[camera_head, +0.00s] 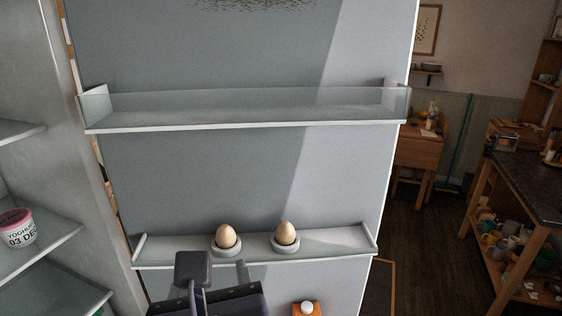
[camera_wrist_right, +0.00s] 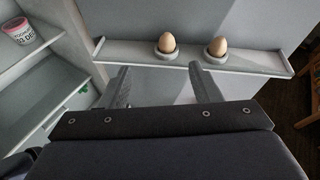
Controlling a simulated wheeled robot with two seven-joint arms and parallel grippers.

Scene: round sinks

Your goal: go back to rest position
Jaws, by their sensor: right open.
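My right gripper (camera_head: 218,274) is at the bottom of the head view, in front of the lower door shelf. In the right wrist view its two fingers (camera_wrist_right: 164,87) are spread apart with nothing between them. Two brown eggs stand upright in round pale holders on the lower door shelf: the left egg (camera_head: 225,236) and the right egg (camera_head: 286,233). Both show beyond the fingertips in the right wrist view, left egg (camera_wrist_right: 167,43) and right egg (camera_wrist_right: 217,46), apart from the gripper. My left gripper is not in view.
The open fridge door carries an empty upper shelf (camera_head: 250,126) and the lower shelf (camera_head: 340,243). A yoghurt tub (camera_head: 17,229) stands on a fridge shelf at left. An orange carton with a white cap (camera_head: 307,309) is at the bottom. A dark-topped table (camera_head: 525,180) is at right.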

